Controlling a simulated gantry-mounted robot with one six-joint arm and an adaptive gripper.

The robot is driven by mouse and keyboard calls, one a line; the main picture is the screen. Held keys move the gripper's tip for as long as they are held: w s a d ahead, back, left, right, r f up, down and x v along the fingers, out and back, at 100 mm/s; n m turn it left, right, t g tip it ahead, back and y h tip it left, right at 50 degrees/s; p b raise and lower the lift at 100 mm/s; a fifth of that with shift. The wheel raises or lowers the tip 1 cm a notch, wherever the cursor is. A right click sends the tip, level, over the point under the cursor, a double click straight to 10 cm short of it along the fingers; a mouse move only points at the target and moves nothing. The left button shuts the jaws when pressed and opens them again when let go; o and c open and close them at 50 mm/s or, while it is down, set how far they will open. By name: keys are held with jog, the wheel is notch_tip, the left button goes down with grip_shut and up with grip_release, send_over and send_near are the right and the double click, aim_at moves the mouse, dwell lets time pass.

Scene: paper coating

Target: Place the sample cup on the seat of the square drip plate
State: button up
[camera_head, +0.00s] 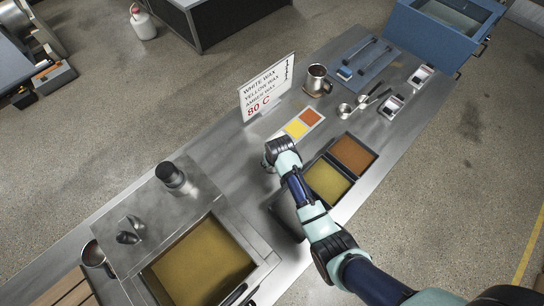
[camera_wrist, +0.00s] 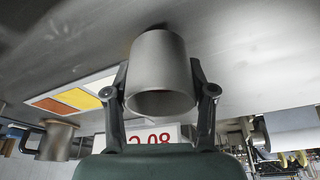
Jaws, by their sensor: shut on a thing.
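In the wrist view, which is upside down, my gripper (camera_wrist: 158,76) is shut on a plain grey metal cup (camera_wrist: 161,60), the sample cup, with one finger on each side. Its open rim points away from the bench, and its base is close to the steel surface, with a dark shadow there. Contact with the bench cannot be told. In the head view my gripper (camera_head: 271,160) is low over the middle of the bench, left of the wax trays; the cup is hidden there. I cannot pick out the square drip plate for certain in either view.
Yellow (camera_head: 327,182) and amber (camera_head: 353,154) wax trays lie right of my arm. A large wax bath (camera_head: 201,262) is at lower left. Bare steel lies left of my gripper.

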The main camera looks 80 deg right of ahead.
aim_at(275, 172)
jog(key=shift+f, duration=0.8)
jog(key=shift+f, duration=0.1)
jog(key=o, duration=1.1)
jog(key=shift+o, duration=0.2)
jog(key=p+v, duration=0.2)
jog(key=v, duration=0.9)
jog(key=shift+w+d, duration=0.1)
jog(key=shift+r+p, duration=0.3)
jog(key=shift+r, duration=0.25)
jog(key=shift+o, duration=0.5)
